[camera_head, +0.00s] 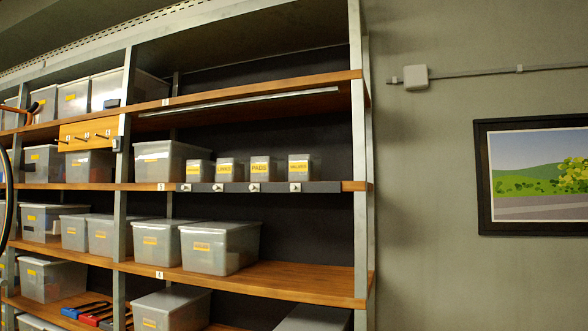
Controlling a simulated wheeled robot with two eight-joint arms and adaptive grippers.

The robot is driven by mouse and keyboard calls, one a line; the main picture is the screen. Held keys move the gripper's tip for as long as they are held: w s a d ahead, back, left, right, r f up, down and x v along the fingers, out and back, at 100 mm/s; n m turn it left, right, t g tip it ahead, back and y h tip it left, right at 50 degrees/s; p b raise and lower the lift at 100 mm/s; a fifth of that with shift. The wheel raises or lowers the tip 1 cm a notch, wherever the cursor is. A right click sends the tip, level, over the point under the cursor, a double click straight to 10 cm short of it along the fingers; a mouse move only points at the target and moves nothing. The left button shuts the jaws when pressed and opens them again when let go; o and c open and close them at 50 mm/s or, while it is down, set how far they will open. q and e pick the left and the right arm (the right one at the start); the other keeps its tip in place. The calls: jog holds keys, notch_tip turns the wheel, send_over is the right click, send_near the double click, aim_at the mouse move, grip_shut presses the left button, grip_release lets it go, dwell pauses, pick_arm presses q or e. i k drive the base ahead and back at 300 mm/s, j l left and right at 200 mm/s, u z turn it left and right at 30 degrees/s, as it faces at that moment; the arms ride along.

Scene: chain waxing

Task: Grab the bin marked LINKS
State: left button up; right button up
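Several small grey bins with yellow labels stand in a row on the middle shelf of the rack. The second from the left is the LINKS bin (225,178); its label is small but seems to read LINKS. To its left is a bin (195,178) whose label I cannot read clearly. To its right are the PADS bin (261,177) and a bin that seems to read VALVES (299,176). Neither of my grippers is in view.
A dark rail with white knobs (263,187) runs along the shelf edge below the small bins. Larger lidded tubs (220,250) fill the neighbouring shelves. A metal post (360,200) bounds the rack at right. A framed picture (535,176) hangs on the wall.

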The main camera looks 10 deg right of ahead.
aim_at(228, 169)
jog(key=i+j+z, duration=0.1)
jog(key=i+j, duration=0.9)
jog(key=k+j, duration=0.05)
jog(key=j, duration=0.05)
